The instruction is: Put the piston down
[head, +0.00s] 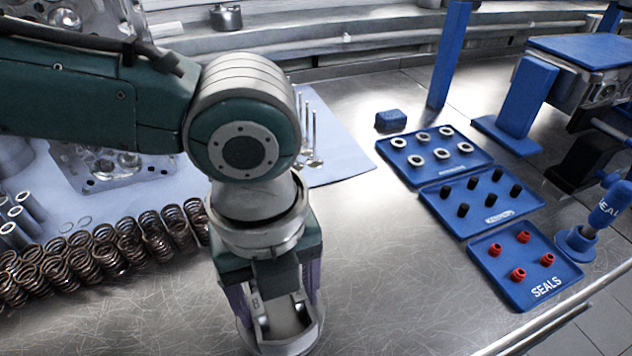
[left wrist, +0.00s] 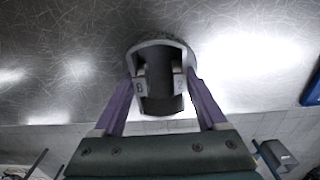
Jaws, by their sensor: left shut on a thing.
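The piston (head: 291,343) is a grey metal cup, low at the bottom middle of the head view. My left gripper (head: 268,298) is shut on it, with purple fingers on either side. In the left wrist view the piston (left wrist: 160,48) sits between the two fingertips of the left gripper (left wrist: 161,88), its hollow side and number marks facing the camera. The metal workbench lies beneath it; I cannot tell whether the piston touches the surface. My right gripper is in neither view.
Several valve springs (head: 105,245) stand in rows at left. Blue trays with rings (head: 468,163), dark keepers (head: 430,197) and red seals (head: 490,277) lie at right, near a blue SEALS tool (head: 577,243). The bench (head: 400,290) between piston and trays is clear.

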